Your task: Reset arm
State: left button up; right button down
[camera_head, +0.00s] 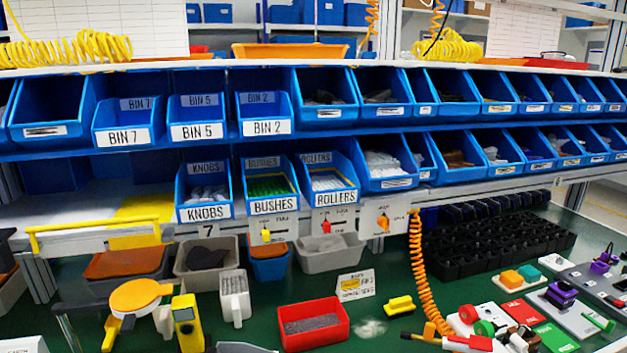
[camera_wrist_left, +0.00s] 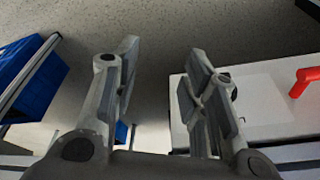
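My left gripper (camera_wrist_left: 163,75) is open and empty in the left wrist view, its two fingers well apart. A white panel with a red rotary knob (camera_wrist_left: 304,82) lies beyond the right finger, with a gap between finger and knob. In the head view, three small switch panels hang below the lower bins. They carry a yellow knob (camera_head: 266,236), a red knob (camera_head: 326,227) and an orange knob (camera_head: 383,222). I cannot make out either gripper in the head view. My right gripper is not shown.
Blue bins, including the KNOBS bin (camera_head: 204,192), fill the shelves above the switches. Below, a red tray (camera_head: 313,325) and grey containers stand on the green bench. An orange coiled cord (camera_head: 420,270) hangs at centre right. A blue bin (camera_wrist_left: 28,75) is left of my fingers.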

pick_arm(q)
jog(key=s+f, duration=0.3)
jog(key=f, duration=0.9)
jog(key=s+a+f+g, duration=0.1)
jog(key=s+a+f, duration=0.2)
jog(key=s+f, duration=1.2)
jog(key=shift+s+a+f+g, duration=0.2)
jog(key=shift+s+g, duration=0.2)
jog(key=shift+s, duration=0.45)
